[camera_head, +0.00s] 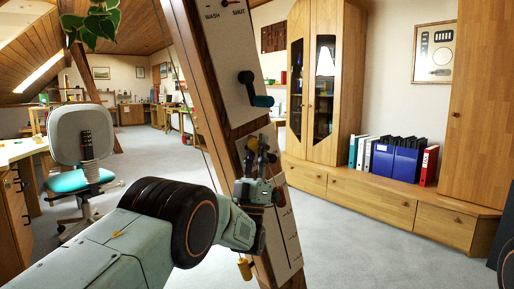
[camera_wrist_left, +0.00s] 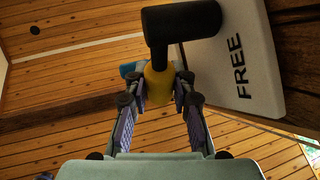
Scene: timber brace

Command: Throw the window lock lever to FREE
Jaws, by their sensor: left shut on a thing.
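The window lock lever (camera_wrist_left: 158,52) is black with a yellow knob (camera_wrist_left: 158,85) at its end, seen in the left wrist view. Its pale plate (camera_wrist_left: 245,70) carries the word FREE, to the right of the lever. My left gripper (camera_wrist_left: 158,96) is shut on the yellow knob, with one finger on each side. In the head view my left gripper (camera_head: 258,160) is at the plate on the slanted timber brace (camera_head: 198,75), and it largely hides the lever there. My right gripper is in neither view.
Above on the brace are a black lever with a teal grip (camera_head: 262,101) and a dial plate (camera_head: 225,15) marked WASH and SHUT. An office chair (camera_head: 80,140) stands left; a wooden cabinet (camera_head: 320,80) stands right.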

